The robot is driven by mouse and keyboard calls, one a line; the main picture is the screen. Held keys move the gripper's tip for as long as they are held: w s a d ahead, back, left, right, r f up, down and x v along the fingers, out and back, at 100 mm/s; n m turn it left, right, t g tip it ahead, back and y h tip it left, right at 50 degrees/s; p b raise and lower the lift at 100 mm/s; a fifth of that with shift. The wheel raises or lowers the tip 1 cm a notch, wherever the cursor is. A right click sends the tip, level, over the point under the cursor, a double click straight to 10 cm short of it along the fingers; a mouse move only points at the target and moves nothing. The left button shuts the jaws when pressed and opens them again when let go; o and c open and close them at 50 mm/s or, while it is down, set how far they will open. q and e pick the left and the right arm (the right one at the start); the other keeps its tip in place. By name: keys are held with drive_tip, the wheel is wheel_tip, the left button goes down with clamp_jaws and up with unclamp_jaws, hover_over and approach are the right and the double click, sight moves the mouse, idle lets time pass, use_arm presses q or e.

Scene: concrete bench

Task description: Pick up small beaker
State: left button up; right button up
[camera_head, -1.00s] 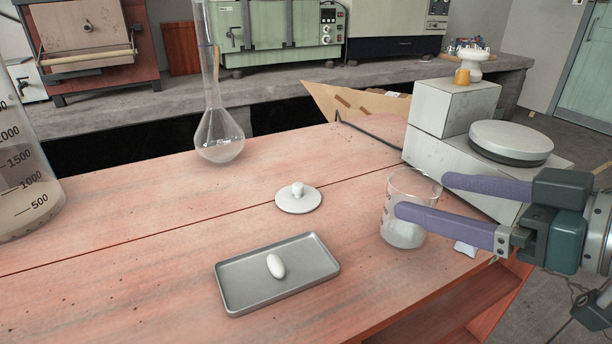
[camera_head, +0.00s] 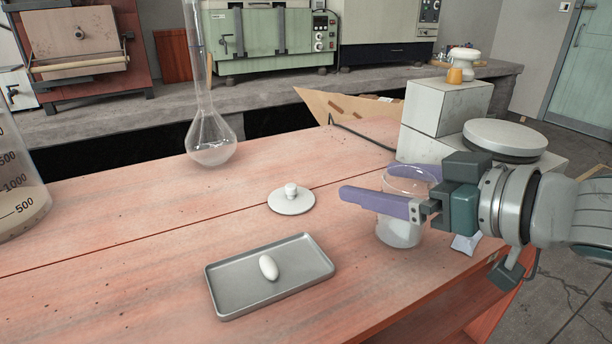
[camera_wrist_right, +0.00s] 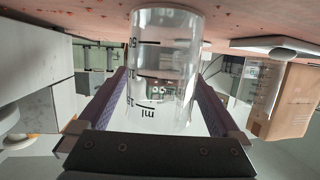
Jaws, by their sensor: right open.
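The small beaker (camera_head: 401,232) is clear glass and stands upright near the right edge of the wooden table. My right gripper (camera_head: 372,184) has its two purple fingers apart, one on each side of the beaker, with the nearer finger crossing in front of it. In the right wrist view the beaker (camera_wrist_right: 167,70) shows black volume marks and sits between the two fingers (camera_wrist_right: 165,100). Some space seems to show between the glass and the fingers; contact cannot be told. My left gripper is out of view.
A grey metal tray (camera_head: 225,302) holding a white egg-shaped piece (camera_head: 268,267) lies front centre. A white lid with a knob (camera_head: 291,203) lies behind it. A round flask (camera_head: 211,143) and a large beaker (camera_head: 20,190) stand left. A balance (camera_head: 505,137) is at right.

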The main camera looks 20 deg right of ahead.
drive_tip(key=shift+c, duration=0.2)
drive_tip(key=c, duration=1.4)
drive_tip(key=shift+c, duration=0.2)
drive_tip(key=shift+r, duration=0.15)
